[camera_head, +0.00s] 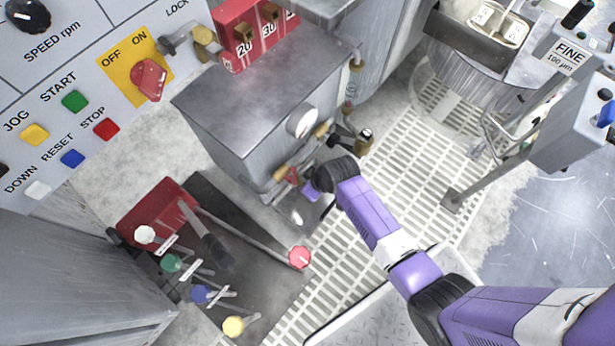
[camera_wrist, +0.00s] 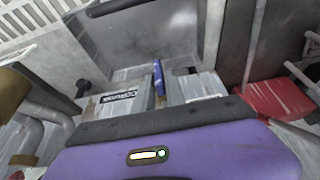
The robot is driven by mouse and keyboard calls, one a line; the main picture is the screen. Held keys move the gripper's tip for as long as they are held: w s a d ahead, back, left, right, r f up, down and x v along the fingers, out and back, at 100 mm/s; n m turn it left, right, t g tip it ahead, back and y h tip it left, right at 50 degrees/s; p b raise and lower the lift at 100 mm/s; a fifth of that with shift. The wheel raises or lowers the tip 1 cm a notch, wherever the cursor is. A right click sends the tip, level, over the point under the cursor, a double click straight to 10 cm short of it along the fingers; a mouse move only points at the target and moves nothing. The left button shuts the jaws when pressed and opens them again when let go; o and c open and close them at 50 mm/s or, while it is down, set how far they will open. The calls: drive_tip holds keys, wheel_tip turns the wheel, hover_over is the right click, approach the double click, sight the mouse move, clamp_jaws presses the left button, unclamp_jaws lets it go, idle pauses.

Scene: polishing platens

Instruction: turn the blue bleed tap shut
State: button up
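The blue bleed tap (camera_wrist: 158,77) shows in the wrist view as a narrow upright blue handle. It stands between the two pale grey fingers of my gripper (camera_wrist: 160,90), which are close together with the handle filling the narrow gap. The lower part of the tap is hidden by the fingers. In the head view my gripper (camera_head: 314,192) is low in front of the grey cabinet (camera_head: 270,95), beside a small red-handled valve (camera_head: 290,175). The fingertips and the blue tap cannot be made out there.
A red box (camera_head: 155,212) stands on a dark mat, left of my gripper. Rods with white, green, blue (camera_head: 201,293), yellow and red (camera_head: 299,257) knobs lie nearby. A gauge (camera_head: 302,121) and brass fittings (camera_head: 365,141) sit close above my gripper. Pale grating (camera_head: 400,160) lies open to the right.

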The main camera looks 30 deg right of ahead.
clamp_jaws()
drive_tip(key=shift+d, duration=0.1)
drive_tip(key=y+b, duration=0.2)
drive_tip(key=y, duration=0.1)
drive_tip(key=d+m+g+y+b, duration=0.1)
drive_tip(key=y+b, duration=0.1)
drive_tip(key=y, duration=0.1)
drive_tip(key=f+m+g+y+b, duration=0.1)
drive_tip(key=y+b, duration=0.2)
drive_tip(key=shift+w+d, duration=0.2)
drive_tip(key=shift+y, duration=0.3)
idle(0.4)
